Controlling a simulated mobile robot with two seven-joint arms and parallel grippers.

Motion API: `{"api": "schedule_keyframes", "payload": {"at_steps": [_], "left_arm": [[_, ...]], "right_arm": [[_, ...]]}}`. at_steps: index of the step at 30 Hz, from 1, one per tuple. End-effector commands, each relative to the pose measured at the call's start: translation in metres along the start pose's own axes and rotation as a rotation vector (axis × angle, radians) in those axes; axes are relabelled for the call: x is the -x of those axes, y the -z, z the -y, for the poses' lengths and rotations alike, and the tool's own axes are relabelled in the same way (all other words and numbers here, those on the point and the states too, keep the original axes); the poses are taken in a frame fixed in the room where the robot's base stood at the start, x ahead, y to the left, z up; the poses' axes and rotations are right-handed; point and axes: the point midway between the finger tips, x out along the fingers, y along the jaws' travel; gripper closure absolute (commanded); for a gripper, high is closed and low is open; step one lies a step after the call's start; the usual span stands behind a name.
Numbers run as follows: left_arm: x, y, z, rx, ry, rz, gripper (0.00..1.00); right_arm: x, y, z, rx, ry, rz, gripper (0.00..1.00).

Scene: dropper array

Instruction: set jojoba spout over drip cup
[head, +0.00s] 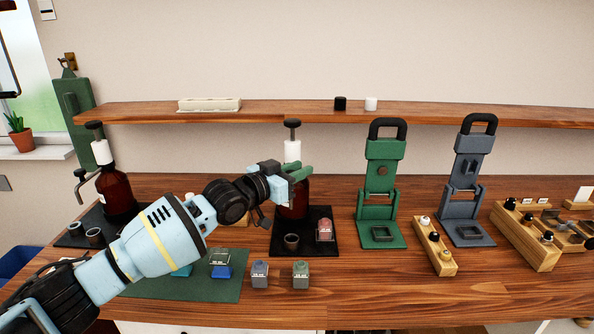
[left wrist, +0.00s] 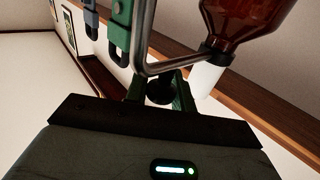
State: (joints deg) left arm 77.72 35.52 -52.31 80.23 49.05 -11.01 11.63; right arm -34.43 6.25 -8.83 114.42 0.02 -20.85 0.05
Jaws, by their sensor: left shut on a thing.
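An amber pump bottle (head: 285,208) with a white collar (head: 292,151) and black knob (head: 292,123) stands on a black tray (head: 273,246); no name on it is readable. My left gripper (head: 299,172) is in front of it at spout height. In the left wrist view, its bent metal spout (left wrist: 178,67) crosses at the green fingertips (left wrist: 160,92), which are shut on it; the exact contact is partly hidden. The bottle (left wrist: 243,25) appears upside down there. A dark drip cup (head: 291,241) sits on the tray, below the gripper. My right gripper is out of view.
A second pump bottle (head: 116,192) with its spout stands at left beside two small cups. A red labelled item (head: 325,230) is on the near tray. Green (head: 380,185) and grey (head: 469,180) stands and wooden racks are right. A shelf (head: 270,112) runs behind.

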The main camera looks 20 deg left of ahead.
Motion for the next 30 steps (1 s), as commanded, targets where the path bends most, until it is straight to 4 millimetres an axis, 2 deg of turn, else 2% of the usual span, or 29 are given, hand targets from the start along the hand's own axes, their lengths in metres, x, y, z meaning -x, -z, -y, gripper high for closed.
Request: {"api": "schedule_keyframes", "payload": {"at_steps": [6, 7, 11, 22, 26, 30], "left_arm": [[0.001, -0.002, 0.001, -0.001, 0.003, 0.005, 1.00], [0.001, -0.002, 0.001, -0.001, 0.003, 0.005, 0.71], [0.000, -0.002, 0.001, -0.001, 0.002, 0.004, 0.54], [0.004, -0.001, 0.001, 0.000, 0.001, 0.002, 0.53], [0.017, -0.001, 0.001, 0.001, 0.001, 0.002, 0.53], [0.038, -0.001, 0.001, 0.000, 0.002, 0.003, 0.53]], "right_arm": [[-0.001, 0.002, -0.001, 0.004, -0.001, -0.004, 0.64], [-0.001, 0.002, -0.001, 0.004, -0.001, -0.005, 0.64], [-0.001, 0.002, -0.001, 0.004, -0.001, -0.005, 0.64], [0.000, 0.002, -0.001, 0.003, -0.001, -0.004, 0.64], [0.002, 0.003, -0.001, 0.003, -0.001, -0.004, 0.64], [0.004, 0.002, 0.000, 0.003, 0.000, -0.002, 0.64]]}}
